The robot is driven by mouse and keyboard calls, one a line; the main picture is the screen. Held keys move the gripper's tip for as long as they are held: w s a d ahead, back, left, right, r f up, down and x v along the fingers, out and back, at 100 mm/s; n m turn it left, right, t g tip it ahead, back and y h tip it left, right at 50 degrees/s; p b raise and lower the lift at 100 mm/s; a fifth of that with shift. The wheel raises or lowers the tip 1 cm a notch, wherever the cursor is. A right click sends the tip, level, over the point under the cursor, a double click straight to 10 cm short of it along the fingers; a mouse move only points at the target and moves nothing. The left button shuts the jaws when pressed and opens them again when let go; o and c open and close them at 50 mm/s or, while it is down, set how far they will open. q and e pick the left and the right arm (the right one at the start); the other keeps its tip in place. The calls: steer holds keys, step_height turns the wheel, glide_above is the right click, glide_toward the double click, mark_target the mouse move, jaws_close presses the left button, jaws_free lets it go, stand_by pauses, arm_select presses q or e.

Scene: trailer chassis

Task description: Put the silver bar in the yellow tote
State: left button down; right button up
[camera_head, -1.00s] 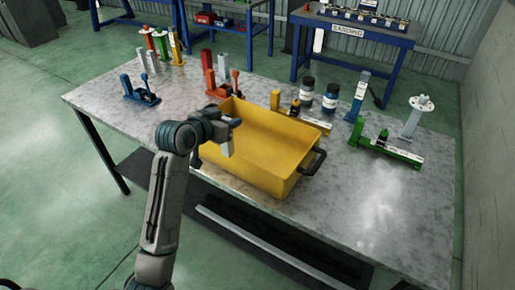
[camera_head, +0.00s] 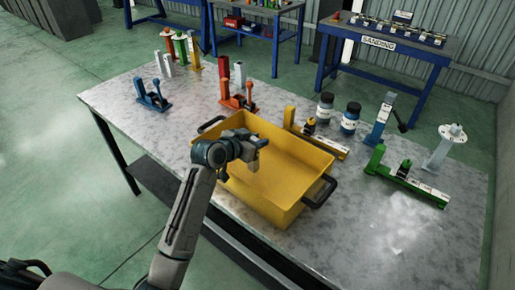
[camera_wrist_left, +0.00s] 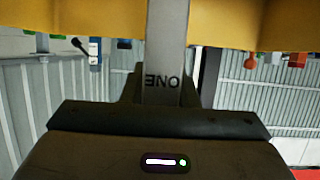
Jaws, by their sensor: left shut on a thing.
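The yellow tote (camera_head: 304,192) stands open on the table, with black handles at its ends. It also shows along the top of the left wrist view (camera_wrist_left: 235,22). My left gripper (camera_head: 256,146) is over the left part of the tote. It is shut on the silver bar (camera_head: 253,163), a short grey bar that points down from the jaws towards the tote's inside. In the left wrist view the silver bar (camera_wrist_left: 164,60) stands between the jaws and bears the letters "ONE", upside down. Whether its lower end touches the tote cannot be told. My right gripper is not in view.
The marbled table (camera_head: 420,235) also bears red (camera_head: 238,92) and blue (camera_head: 152,95) clamp fixtures at the left. Behind the tote are a yellow fixture (camera_head: 322,136) and two dark jars (camera_head: 350,118). A green fixture (camera_head: 408,180) lies right. The front right is clear.

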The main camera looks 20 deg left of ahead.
mark_target(254, 166)
arm_select(q)
step_height(254, 166, down, 4)
steer(key=shift+w+d+r, duration=0.1)
steer(key=c, duration=1.1)
jaws_free()
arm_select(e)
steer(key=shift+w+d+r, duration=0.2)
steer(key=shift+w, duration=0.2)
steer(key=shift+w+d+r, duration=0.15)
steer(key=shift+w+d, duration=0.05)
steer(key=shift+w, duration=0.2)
arm_select(q)
steer(key=shift+r+p, duration=0.1)
steer(key=shift+p, duration=0.2)
